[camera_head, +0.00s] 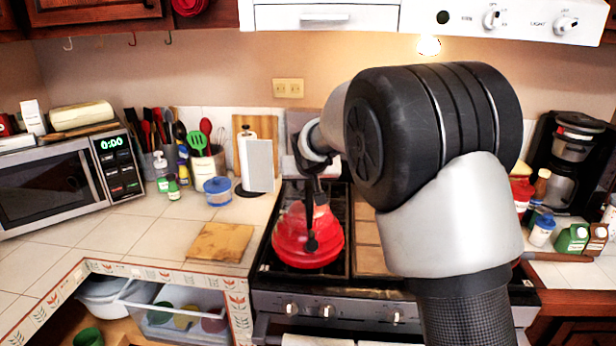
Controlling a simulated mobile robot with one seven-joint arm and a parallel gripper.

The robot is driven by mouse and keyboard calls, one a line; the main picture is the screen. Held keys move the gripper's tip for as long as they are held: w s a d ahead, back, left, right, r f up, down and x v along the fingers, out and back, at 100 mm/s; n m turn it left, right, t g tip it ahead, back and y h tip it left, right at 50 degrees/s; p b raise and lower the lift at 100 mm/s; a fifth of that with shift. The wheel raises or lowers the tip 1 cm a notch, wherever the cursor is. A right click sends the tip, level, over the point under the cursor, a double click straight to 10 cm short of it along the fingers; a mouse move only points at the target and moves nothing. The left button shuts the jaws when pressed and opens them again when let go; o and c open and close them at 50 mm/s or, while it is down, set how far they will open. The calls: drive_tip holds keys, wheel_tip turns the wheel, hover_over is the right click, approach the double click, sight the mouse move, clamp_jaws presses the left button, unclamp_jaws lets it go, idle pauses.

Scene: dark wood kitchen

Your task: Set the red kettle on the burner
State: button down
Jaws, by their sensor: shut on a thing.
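The red kettle (307,241) is at the left side of the stove, over the black grate of the left front burner (343,232). It looks upright; I cannot tell whether its base touches the grate. My gripper (311,185) is above the kettle, shut on its dark handle. The handle and fingers overlap in dark tones, so the exact grip is hard to see. My arm crosses the view from the lower right and covers much of the stove's right side and back.
A wooden board (221,242) lies on the tiled counter left of the stove. A paper towel holder (256,165) and blue-lidded tub (217,190) stand behind it. A microwave (60,183) is at left. A coffee maker (572,160) and several bottles are at right. The range hood (330,17) overhangs.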

drive_tip(key=shift+w+r, duration=0.1)
drive_tip(key=shift+r, duration=0.1)
drive_tip(key=c, duration=2)
unclamp_jaws()
drive_tip(key=shift+f, duration=0.3)
drive_tip(key=o, duration=0.4)
drive_tip(key=shift+s+r, duration=0.25)
drive_tip(key=shift+r, duration=0.1)
drive_tip(key=v, duration=1.1)
drive_tip(key=s+d+r+m+g, duration=0.1)
drive_tip(key=s+d+r, duration=0.1)
drive_tip(key=s+d, duration=0.7)
drive_tip(key=s+d+f, duration=0.1)
drive_tip(key=s+d, duration=0.2)
drive_tip(key=s, duration=0.5)
drive_tip(key=s+d+f+g, duration=0.1)
drive_tip(key=s+d+f, duration=0.1)
drive_tip(key=s, duration=0.7)
drive_tip(key=s+d+f+g+h, duration=0.1)
drive_tip(key=s+d+f, duration=0.1)
drive_tip(key=s+d, duration=0.3)
drive_tip(key=shift+s+f+m+b, duration=0.15)
drive_tip(key=shift+s+b, duration=0.05)
drive_tip(key=shift+s, duration=0.65)
drive_tip(key=shift+s+f+m+b, duration=0.1)
drive_tip(key=shift+s+m+b, duration=0.05)
drive_tip(key=shift+s, duration=0.65)
